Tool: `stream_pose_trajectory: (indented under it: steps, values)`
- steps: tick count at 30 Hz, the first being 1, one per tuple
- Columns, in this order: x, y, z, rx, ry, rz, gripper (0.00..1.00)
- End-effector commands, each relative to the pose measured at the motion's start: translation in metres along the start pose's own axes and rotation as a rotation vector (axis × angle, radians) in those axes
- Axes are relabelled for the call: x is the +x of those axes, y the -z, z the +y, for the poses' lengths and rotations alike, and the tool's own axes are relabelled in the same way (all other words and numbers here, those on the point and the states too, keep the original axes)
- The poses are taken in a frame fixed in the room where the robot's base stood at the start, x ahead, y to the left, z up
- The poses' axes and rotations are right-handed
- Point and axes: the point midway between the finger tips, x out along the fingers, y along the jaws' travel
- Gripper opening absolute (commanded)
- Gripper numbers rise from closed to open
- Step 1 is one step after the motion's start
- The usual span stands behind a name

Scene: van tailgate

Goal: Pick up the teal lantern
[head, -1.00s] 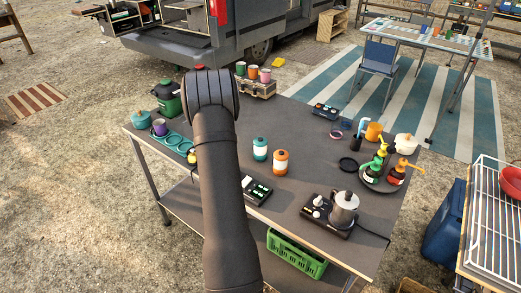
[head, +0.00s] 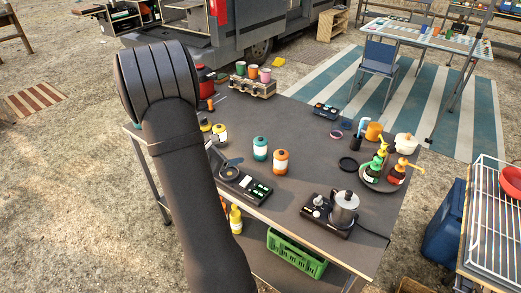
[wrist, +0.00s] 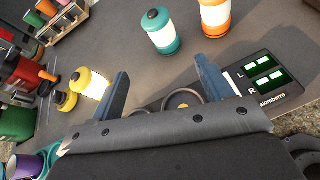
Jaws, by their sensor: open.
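The teal lantern (head: 260,149) stands upright on the dark table, just left of an orange lantern (head: 280,161). In the wrist view the teal lantern (wrist: 163,32) is beyond the fingertips, near the top middle, with the orange lantern (wrist: 216,18) to its right. My gripper (wrist: 164,82) is open, with its two fingers apart and nothing between them. The teal lantern is clear of both fingers. In the head view my arm hides most of the gripper.
A scale with a green display (head: 258,191) lies at the near edge. A moka pot (head: 344,207) and a tray of pump bottles (head: 371,184) are to the right. The tabletop behind the teal lantern is clear.

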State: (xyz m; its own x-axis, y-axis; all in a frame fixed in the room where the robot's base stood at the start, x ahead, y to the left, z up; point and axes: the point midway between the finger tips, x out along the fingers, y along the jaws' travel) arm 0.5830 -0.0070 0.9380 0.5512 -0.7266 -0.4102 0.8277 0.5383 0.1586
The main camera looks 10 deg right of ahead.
Motion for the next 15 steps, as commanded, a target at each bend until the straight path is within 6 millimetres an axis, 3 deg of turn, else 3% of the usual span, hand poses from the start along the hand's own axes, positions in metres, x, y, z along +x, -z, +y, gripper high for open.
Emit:
stream_pose_trajectory:
  steps: [5, 15]
  values:
    - [-0.002, 0.001, -0.005, -0.107, -0.038, -0.027, 0.73]
    - [0.067, 0.000, -0.003, -0.106, -0.035, -0.027, 0.73]
